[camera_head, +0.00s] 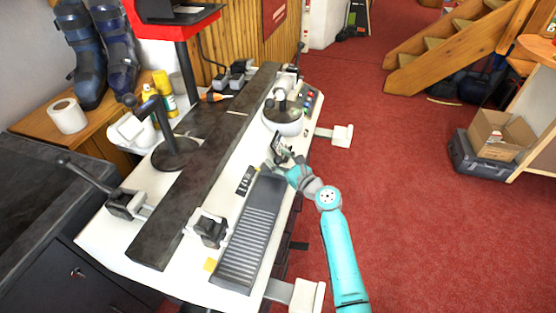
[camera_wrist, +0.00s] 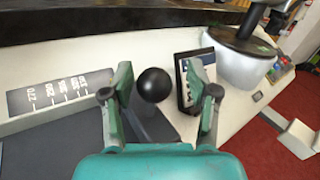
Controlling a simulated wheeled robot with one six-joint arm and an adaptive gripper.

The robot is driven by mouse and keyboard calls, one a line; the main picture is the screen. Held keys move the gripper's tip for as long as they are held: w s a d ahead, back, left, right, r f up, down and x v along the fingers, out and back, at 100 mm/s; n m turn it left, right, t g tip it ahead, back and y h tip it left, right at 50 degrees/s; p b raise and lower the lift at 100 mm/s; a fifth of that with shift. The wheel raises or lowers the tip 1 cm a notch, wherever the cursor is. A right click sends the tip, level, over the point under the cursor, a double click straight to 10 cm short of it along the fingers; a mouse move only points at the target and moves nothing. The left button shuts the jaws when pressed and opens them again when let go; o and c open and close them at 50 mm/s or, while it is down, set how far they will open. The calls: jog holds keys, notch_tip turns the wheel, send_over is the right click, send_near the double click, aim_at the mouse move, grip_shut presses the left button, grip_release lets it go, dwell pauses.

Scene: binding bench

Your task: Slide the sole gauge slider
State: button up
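The sole gauge is a dark ridged plate (camera_head: 248,243) on the white bench, with a small black number scale (camera_head: 245,181) beside its far end. The scale also shows at left in the wrist view (camera_wrist: 62,92). A round black knob on a short dark stem (camera_wrist: 154,85), seemingly the slider's handle, stands at the gauge's far end. My gripper (camera_wrist: 160,92) is open, with one finger on each side of the knob. Gaps show between the knob and both fingers. In the head view my gripper (camera_head: 277,166) is over the gauge's far end and hides the knob.
A small dark panel with a pale marking (camera_wrist: 190,78) is close to the right finger. A white round bowl-like part (camera_head: 283,120) stands farther along the bench. A long dark bar (camera_head: 205,165) runs parallel to the gauge. Clamps (camera_head: 210,229) sit nearby. Red floor lies open at right.

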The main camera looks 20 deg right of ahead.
jog(key=shift+s, duration=0.15)
jog(key=v, duration=1.1)
jog(key=shift+s+d, duration=0.15)
jog(key=shift+s, duration=0.25)
